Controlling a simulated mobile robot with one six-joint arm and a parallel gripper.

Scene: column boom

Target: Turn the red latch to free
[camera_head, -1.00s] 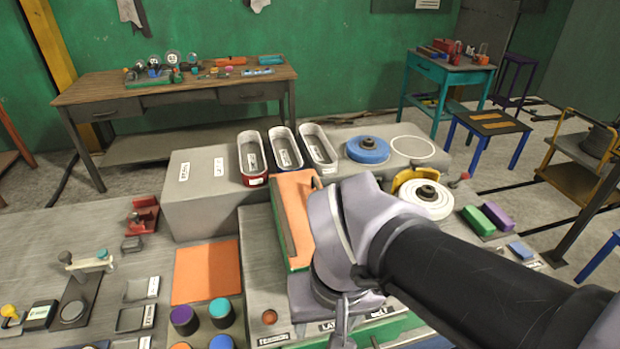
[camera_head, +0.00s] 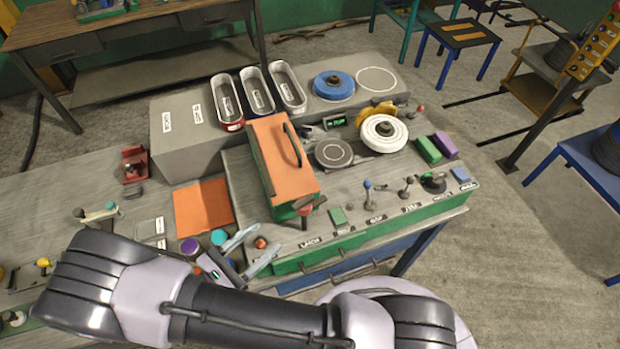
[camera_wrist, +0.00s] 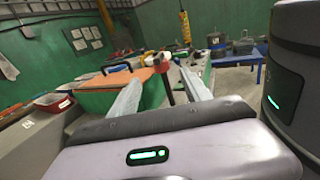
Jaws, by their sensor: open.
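The red latch (camera_head: 305,211) is a small lever at the front end of the orange-topped green box (camera_head: 283,158), above the label strip. In the wrist view the latch's red and dark post (camera_wrist: 166,80) shows beyond and between the fingers, against the box (camera_wrist: 122,84). My gripper (camera_head: 262,244) is open and empty. It is in front of and left of the latch, apart from it. In the head view its fingers point right toward the latch side of the bench. The exact turn of the latch is too small to tell.
A row of small levers and knobs (camera_head: 368,192) runs right of the latch. A white disc (camera_head: 384,133) and dark round plate (camera_head: 333,153) stand behind. An orange mat (camera_head: 203,206) and purple and teal knobs (camera_head: 219,236) lie left, near my gripper.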

